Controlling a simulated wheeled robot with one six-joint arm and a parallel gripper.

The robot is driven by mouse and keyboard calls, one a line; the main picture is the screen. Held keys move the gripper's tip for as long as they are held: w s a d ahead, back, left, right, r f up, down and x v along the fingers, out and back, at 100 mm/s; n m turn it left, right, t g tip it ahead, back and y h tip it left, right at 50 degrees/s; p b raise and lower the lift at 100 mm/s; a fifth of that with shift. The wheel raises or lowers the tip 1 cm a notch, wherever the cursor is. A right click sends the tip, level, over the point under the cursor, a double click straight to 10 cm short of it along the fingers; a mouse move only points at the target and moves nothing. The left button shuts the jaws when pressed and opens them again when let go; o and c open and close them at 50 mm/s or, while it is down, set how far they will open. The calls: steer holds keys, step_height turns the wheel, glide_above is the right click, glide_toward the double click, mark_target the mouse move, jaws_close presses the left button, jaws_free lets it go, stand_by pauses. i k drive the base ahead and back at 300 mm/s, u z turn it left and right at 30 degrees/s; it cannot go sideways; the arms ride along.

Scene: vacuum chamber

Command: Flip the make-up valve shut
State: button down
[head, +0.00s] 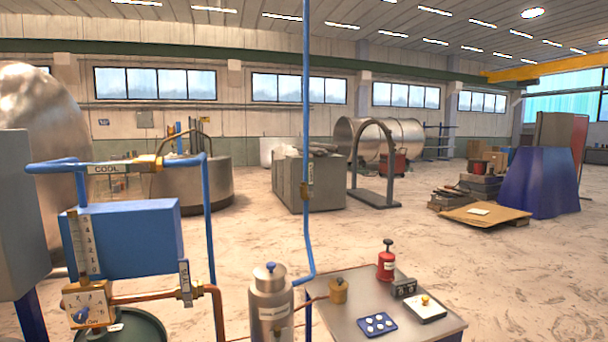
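No part labelled make-up can be read with certainty. At the lower left, a square brass-coloured plate (96,298) with dial marks and a small blue knob (81,314) sits below a blue tank (140,238); its lettering seems to end in "ON". A copper pipe (145,297) runs right from it past a small upright tag (184,278), whose text is too small to read. A brass fitting (149,163) sits on the blue pipe above, beside a "COOL" label (108,169). I cannot tell which fitting is the make-up valve. My gripper is not in view.
A numbered gauge (84,243) stands on the tank's left face. A steel flask (271,305) and a tall blue pipe (307,120) stand to the right. A small table (345,318) holds a red bottle (387,262) and small items. Open floor lies beyond.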

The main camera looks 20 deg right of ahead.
mark_target(310, 163)
steer(key=z, duration=0.3)
steer(key=i, duration=0.65)
steer(key=u, duration=1.5)
